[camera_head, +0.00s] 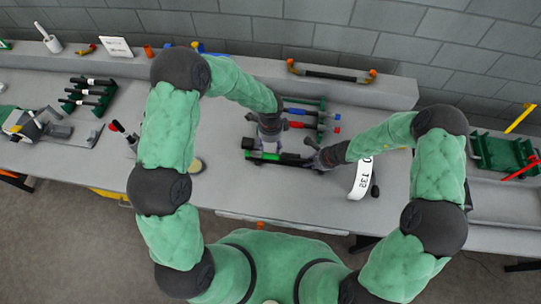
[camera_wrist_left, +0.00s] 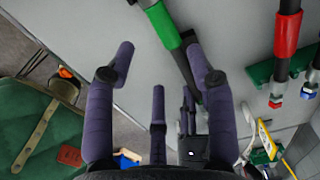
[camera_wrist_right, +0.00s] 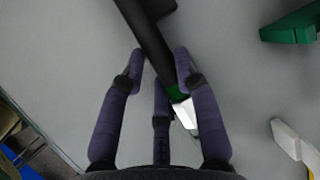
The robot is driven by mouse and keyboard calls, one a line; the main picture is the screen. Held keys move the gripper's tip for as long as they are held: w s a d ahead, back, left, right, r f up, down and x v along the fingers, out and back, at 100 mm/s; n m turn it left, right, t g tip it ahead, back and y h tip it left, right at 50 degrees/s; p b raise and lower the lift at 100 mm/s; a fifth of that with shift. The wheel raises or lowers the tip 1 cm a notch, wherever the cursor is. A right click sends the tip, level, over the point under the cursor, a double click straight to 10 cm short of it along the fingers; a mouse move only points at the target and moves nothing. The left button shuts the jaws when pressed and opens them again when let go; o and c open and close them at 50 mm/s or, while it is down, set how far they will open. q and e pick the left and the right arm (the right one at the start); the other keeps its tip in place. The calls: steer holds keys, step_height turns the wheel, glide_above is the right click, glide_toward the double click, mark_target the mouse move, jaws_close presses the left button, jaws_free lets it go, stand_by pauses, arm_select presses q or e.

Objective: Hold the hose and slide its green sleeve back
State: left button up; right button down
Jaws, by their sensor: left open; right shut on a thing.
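The black hose (camera_head: 291,159) with its green sleeve (camera_head: 266,156) lies level over the bench, close to the front middle. My left gripper (camera_head: 266,139) is open just above the sleeve side. In the left wrist view the green sleeve (camera_wrist_left: 162,24) shows ahead, passing near the right finger, with the hose running down toward my right gripper.
A green rack holds other hoses with a blue sleeve (camera_head: 299,112) and a red sleeve (camera_head: 302,125) just behind. A white curved label (camera_head: 361,178) stands right of my right gripper. Another green rack (camera_head: 88,95) is at the left. Bare bench lies in front.

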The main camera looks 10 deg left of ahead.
mark_target(287, 160)
arm_select(q)
steer(key=shift+f, duration=5)
steer(key=c, duration=0.9)
arm_select(e)
steer(key=shift+s, duration=0.1)
arm_select(q)
steer(key=shift+o, duration=0.2)
steer(key=shift+d, duration=3.35)
arm_select(e)
steer(key=shift+a, duration=0.15)
arm_select(q)
steer(key=o, duration=1.1)
arm_select(e)
steer(key=shift+a, duration=0.1)
arm_select(q)
steer(key=shift+o, duration=0.2)
